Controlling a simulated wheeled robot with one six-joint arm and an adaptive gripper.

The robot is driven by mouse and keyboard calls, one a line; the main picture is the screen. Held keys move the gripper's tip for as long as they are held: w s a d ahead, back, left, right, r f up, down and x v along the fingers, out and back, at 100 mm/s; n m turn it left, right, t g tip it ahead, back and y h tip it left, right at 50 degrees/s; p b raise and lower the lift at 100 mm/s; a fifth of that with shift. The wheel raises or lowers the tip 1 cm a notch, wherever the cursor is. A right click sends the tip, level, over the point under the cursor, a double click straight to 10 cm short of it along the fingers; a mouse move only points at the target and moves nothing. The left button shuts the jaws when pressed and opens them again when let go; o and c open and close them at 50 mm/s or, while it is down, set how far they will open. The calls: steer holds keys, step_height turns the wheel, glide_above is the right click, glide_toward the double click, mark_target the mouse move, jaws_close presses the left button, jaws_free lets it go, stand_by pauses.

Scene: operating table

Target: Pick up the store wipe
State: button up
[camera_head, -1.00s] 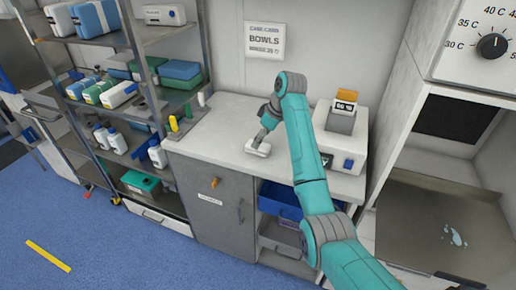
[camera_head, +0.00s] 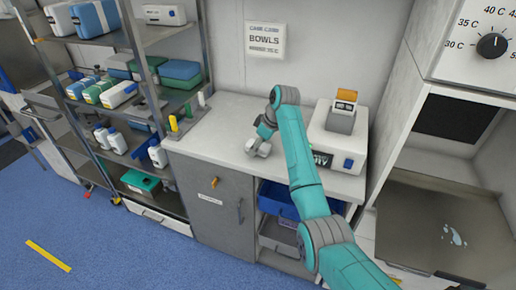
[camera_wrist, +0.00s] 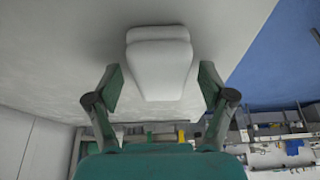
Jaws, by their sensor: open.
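The white wipe (camera_wrist: 160,62) is a pale, soft-edged block in the wrist view. It lies on the light counter, centred between the two green fingers. My gripper (camera_wrist: 160,86) is open, with one finger on each side of it and a visible gap at each side. In the head view, small pale lumps (camera_head: 258,148) show on the counter just under my arm's end. I cannot tell there which part is wipe and which is gripper.
The white counter (camera_head: 215,125) is clear to the left of my arm. A white device with an orange top (camera_head: 340,125) stands close on the right. Yellow and green upright items (camera_head: 174,124) stand at the left edge. A loaded shelf rack (camera_head: 135,75) is further left.

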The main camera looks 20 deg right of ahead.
steer(key=shift+f, duration=0.15)
steer(key=c, duration=1)
steer(key=shift+c, duration=0.2)
step_height(320, 180, up, 11)
steer(key=shift+f, duration=0.2)
